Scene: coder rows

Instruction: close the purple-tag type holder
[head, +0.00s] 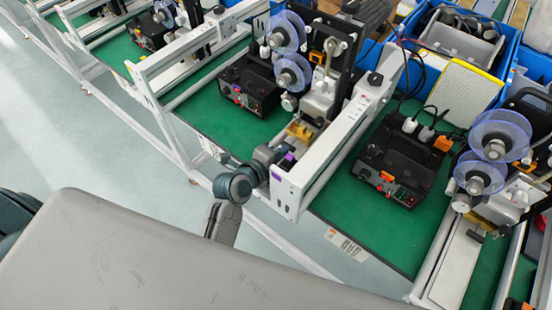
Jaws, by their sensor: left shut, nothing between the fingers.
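My left arm reaches up from the bottom centre, and its gripper (286,153) is at the front of the middle coder machine. The gripper is small and dark here; its fingers are shut with nothing between them. A brass-coloured block (300,131), which looks like the type holder, sits just beyond the gripper, below the machine's head. I cannot tell whether the gripper touches it or how far the holder is open. My right gripper is not in view.
The white frame beam (330,150) runs close along the gripper's right side. Black control boxes (250,88) (397,160) stand on the green bench top (345,195). Another coder (487,165) stands at the right. Blue crates (510,55) are behind. Grey floor (90,140) is clear at left.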

